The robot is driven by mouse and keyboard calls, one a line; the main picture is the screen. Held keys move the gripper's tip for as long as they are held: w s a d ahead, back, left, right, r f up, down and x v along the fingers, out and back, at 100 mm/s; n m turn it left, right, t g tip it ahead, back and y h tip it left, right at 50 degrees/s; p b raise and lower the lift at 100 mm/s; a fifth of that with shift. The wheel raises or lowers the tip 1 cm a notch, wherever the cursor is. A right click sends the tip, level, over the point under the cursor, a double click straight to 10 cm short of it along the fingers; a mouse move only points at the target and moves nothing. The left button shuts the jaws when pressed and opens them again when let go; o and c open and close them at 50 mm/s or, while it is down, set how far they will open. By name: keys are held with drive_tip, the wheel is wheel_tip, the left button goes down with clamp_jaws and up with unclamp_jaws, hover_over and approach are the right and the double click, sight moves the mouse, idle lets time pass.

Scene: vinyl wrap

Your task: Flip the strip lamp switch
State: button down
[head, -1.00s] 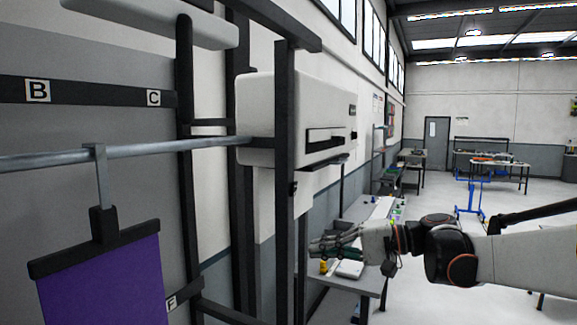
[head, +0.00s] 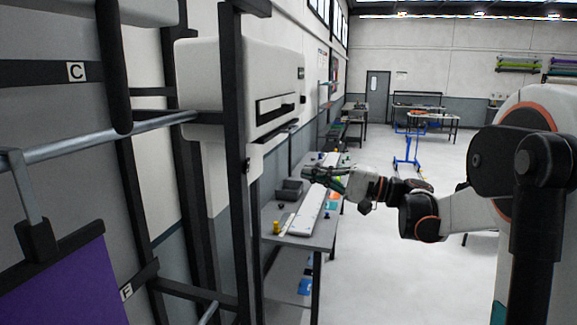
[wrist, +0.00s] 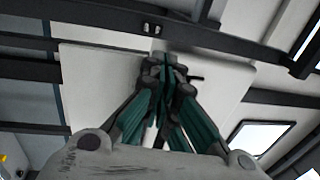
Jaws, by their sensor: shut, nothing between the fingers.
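In the head view, a small dark fitting (head: 247,166), which may be the strip lamp switch, sits on a dark upright post beside a large white wall unit (head: 210,75). I cannot tell its position. A white bar (head: 148,11), possibly the strip lamp, is cut off at the top left. My gripper (head: 308,173) is shut and empty, to the right of the post and apart from it in the picture. In the wrist view my gripper (wrist: 166,68) has its green-sided fingers together. A small pale plate with dark marks (wrist: 152,29) lies on a dark beam beyond the fingertips.
A dark frame (head: 235,130) with a metal rail (head: 110,138) and a hanging purple sheet (head: 75,285) stands at left. A long workbench (head: 318,228) carrying small items lies behind and below my gripper. Open floor (head: 390,280) shows at right.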

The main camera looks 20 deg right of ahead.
sight(247, 166)
drive_tip(key=p+x, duration=0.2)
drive_tip(key=x, duration=1.1)
drive_tip(key=shift+p, duration=0.35)
drive_tip(key=shift+w+a, duration=0.1)
drive_tip(key=shift+w+a+r+g+h+p, duration=0.25)
drive_tip(key=shift+a+g+h+p, duration=0.1)
drive_tip(key=shift+h, duration=0.15)
drive_tip(key=shift+d, duration=0.1)
